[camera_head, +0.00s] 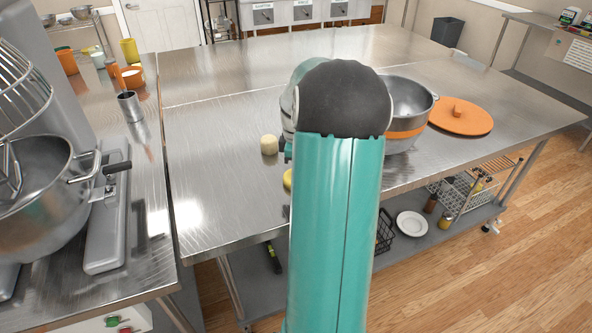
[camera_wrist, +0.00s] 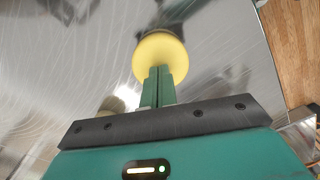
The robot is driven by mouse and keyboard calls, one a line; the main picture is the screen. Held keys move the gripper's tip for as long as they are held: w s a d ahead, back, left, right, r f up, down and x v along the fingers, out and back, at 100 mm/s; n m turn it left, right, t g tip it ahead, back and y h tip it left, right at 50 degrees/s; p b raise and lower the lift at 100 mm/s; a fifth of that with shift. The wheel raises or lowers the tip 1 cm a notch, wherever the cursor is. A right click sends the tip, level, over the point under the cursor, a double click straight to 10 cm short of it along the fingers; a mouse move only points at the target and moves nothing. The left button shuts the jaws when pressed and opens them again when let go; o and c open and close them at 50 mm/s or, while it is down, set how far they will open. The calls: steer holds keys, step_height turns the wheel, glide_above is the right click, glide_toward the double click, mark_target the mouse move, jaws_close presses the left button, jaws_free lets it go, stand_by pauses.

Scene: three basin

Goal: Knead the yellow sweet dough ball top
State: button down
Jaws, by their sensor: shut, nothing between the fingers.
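The yellow dough ball (camera_wrist: 160,52) sits on the steel table, just beyond my fingertips in the wrist view. In the head view only a sliver of the yellow dough ball (camera_head: 287,180) shows at the left edge of my teal arm. My gripper (camera_wrist: 159,72) has its two green fingers together with nothing between them. Its tips overlap the ball's near edge in the picture; I cannot tell whether they touch it. In the head view my arm hides the fingers.
A pale dough ball (camera_head: 268,145) stands close by on the steel table (camera_head: 215,130). A metal bowl (camera_head: 408,103) and an orange lid (camera_head: 461,117) are to the right. A mixer bowl (camera_head: 38,200) is on the left counter. The table's left part is clear.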

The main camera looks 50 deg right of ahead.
stand_by(0.4)
steer(key=shift+r, duration=1.5)
step_height(320, 180, up, 6)
